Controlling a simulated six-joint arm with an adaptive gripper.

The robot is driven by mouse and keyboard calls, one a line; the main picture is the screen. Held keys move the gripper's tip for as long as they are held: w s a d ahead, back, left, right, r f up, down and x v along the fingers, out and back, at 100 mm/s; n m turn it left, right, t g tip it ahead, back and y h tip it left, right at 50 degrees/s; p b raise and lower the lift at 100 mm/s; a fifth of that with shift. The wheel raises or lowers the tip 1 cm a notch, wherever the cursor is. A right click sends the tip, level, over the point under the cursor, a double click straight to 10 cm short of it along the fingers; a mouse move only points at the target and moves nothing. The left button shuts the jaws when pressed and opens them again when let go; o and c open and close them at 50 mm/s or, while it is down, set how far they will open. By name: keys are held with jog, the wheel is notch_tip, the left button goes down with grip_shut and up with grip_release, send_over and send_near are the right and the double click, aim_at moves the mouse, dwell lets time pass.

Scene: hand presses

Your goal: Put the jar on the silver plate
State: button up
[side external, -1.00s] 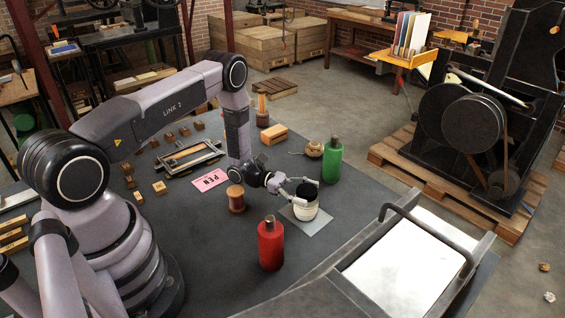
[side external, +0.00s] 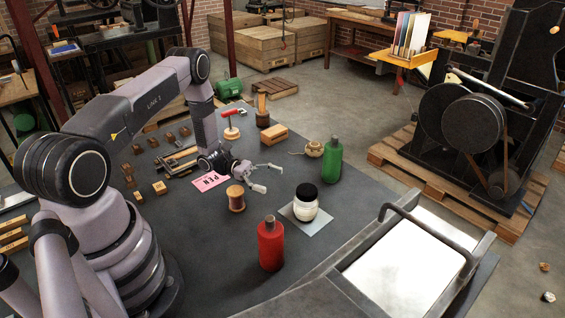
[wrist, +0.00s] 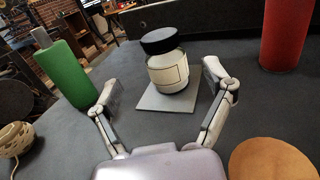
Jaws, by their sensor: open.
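The jar (side external: 305,203) is cream-white with a black lid. It stands upright on the silver plate (side external: 318,227), a flat grey square on the dark table. The wrist view shows the jar (wrist: 168,72) on the plate (wrist: 149,103), with the plate's edges showing around its base. My gripper (side external: 269,179) is open and empty, behind and left of the jar in the side view and apart from it. In the wrist view the open fingers (wrist: 160,98) frame the jar from a short distance.
A green bottle (side external: 332,161) stands behind the jar and a red bottle (side external: 270,245) in front-left. A wooden spool (side external: 236,198) and a pink card (side external: 209,181) lie left of it. A small round pot (side external: 314,149) is near the green bottle. A press bed (side external: 400,262) is at right.

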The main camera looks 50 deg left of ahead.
jog(key=shift+s+a, duration=0.2)
jog(key=shift+a, duration=0.35)
jog(key=shift+a+r, duration=0.15)
jog(key=s+d+r+m+g+y, duration=0.2)
jog(key=r+m+g, duration=0.15)
jog(key=r, duration=0.45)
jog(key=s+d+r+m+g+y, duration=0.2)
jog(key=s+d+r+m+y, duration=0.1)
jog(key=r+m, duration=0.3)
jog(key=s+d+r+m+g+y, duration=0.2)
jog(key=r+m+g, duration=0.15)
jog(key=r, duration=0.55)
jog(key=s+a+r+m+t+y, duration=0.1)
jog(key=s+r+m+t+y, duration=0.6)
jog(key=s, duration=1)
notch_tip(320, 180, up, 5)
jog(key=m+y, duration=0.2)
jog(key=shift+f+m+t+y, duration=0.15)
jog(key=shift+m+t+y, duration=0.15)
